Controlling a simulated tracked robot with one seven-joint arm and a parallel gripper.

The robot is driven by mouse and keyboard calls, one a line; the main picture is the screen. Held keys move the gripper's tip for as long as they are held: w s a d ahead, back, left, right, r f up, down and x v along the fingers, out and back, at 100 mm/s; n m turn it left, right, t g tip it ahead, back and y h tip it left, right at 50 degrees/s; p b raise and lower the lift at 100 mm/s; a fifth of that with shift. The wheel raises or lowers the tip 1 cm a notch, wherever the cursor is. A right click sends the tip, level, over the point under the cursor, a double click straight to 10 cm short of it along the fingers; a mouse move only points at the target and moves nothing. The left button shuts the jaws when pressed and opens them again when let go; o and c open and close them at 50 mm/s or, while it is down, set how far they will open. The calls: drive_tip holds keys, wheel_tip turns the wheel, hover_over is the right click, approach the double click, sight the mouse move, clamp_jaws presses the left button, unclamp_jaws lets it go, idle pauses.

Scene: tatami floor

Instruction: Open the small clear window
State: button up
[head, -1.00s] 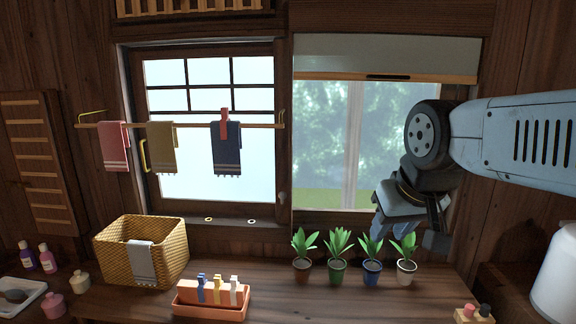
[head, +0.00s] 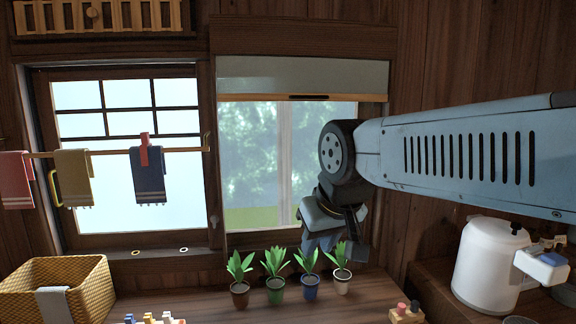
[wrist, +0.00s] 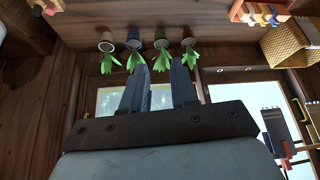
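The clear-paned window (head: 130,185) stands at the left of the head view, in a dark wooden frame with bars across its upper part. It looks shut. A yellow handle (head: 54,188) is on its left side, partly behind a hanging towel. A second window (head: 250,160), with a part-lowered grey blind (head: 300,75), is to its right. My gripper (wrist: 160,64) is open and empty, its two fingers apart in the wrist view. In the head view it hangs in front of the right window's lower right corner, well right of the clear window.
A rail (head: 110,152) with several towels crosses the clear window. Several potted plants (head: 275,290) stand on the counter below my gripper. A woven basket (head: 55,295) is at the lower left. A white kettle-like vessel (head: 487,265) is at the right.

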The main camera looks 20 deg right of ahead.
drive_tip(key=shift+m+h, duration=0.4)
drive_tip(key=shift+m, duration=0.3)
drive_tip(key=w+d+r, duration=0.1)
drive_tip(key=w+r, duration=0.1)
drive_tip(key=w, duration=0.1)
drive_tip(key=w+d+r, duration=0.2)
drive_tip(key=w, duration=0.1)
drive_tip(key=w+d+r, duration=0.2)
drive_tip(key=w, duration=0.1)
drive_tip(key=shift+r, duration=0.25)
drive_tip(key=shift+c, duration=0.2)
drive_tip(key=w+d+r+m+g, duration=0.1)
drive_tip(key=w+d+r, duration=0.1)
drive_tip(key=w+d, duration=0.55)
drive_tip(key=w+d+r+m+h, duration=0.1)
drive_tip(key=w+d, duration=0.3)
drive_tip(key=d, duration=0.7)
drive_tip(key=w+d+r+m+g, duration=0.1)
drive_tip(key=w+d+r, duration=0.1)
drive_tip(key=w+d, duration=0.55)
drive_tip(key=x, duration=1.2)
drive_tip(key=shift+s+d+f, duration=0.2)
drive_tip(key=shift+d+f, duration=0.15)
drive_tip(key=shift+d, duration=0.15)
clamp_jaws()
